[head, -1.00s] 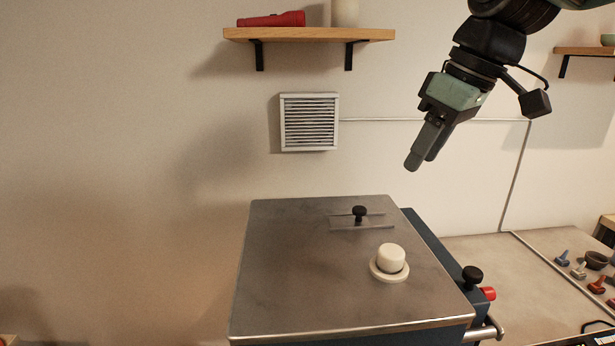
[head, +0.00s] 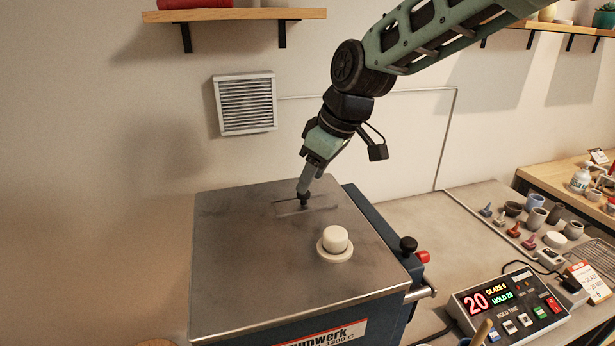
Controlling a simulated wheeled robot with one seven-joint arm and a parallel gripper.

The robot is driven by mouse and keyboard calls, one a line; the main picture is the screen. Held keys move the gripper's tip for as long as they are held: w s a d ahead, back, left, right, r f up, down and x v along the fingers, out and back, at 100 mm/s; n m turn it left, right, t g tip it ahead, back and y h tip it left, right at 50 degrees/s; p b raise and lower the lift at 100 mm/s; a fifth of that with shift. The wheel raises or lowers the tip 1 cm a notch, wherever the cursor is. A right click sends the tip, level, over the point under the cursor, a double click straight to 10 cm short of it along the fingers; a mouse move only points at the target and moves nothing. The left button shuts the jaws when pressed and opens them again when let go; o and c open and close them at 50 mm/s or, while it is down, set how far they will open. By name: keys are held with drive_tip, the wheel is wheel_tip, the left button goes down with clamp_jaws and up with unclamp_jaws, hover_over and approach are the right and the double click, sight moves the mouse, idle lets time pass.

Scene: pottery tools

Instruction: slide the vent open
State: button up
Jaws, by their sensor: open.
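The vent slider is a small black knob (head: 304,199) on a thin metal plate (head: 322,207) set in the steel kiln lid (head: 240,270). The knob stands near the middle of the plate. My gripper (head: 304,190) points down right at the knob, with its fingertips at or around the knob's top. The fingers hide part of the knob, and I cannot tell whether they touch it. The jaws are open.
A cream plug (head: 335,240) on a round base stands on the lid, in front of the slider. A black knob (head: 408,244) and a red button (head: 423,257) are on the kiln's right side. A controller box (head: 510,305) sits at the lower right.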

sight(308, 193)
drive_tip(key=shift+p+x, duration=0.35)
drive_tip(key=shift+x, duration=1.3)
clamp_jaws()
drive_tip(key=shift+w+d+b, duration=0.2)
drive_tip(key=shift+d, duration=0.55)
drive_tip(key=shift+w+d+b, duration=0.15)
drive_tip(key=shift+w+d, duration=0.1)
drive_tip(key=shift+d, duration=0.45)
drive_tip(key=shift+w+d+b, duration=0.2)
drive_tip(key=shift+d, duration=0.55)
unclamp_jaws()
drive_tip(key=shift+d, duration=0.1)
drive_tip(key=b+v, duration=0.5)
drive_tip(key=v, duration=1.2)
drive_tip(key=shift+r, duration=0.2)
drive_tip(key=shift+d, duration=0.1)
